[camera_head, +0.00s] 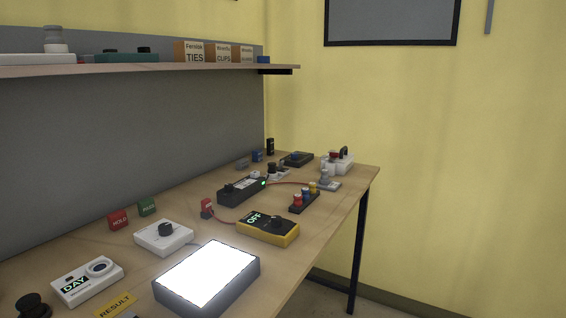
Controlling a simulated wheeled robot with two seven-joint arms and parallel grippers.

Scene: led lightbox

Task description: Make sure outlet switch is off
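A black box (241,189) with a pale top panel and a small glowing green light at its right end lies mid-table. It may be the outlet, but the position of any switch on it is too small to tell. A red lead runs from near the green light to the right. A lit white lightbox (208,276) lies at the near edge of the table. A yellow device (268,229) with a dark face reads "OFF". Neither of my grippers is in view.
The wooden table (200,222) also bears a white box with a black knob (164,236), a white "DAY" box (88,281), and red and green blocks. More small devices crowd the far end. A shelf (150,70) overhangs the back left.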

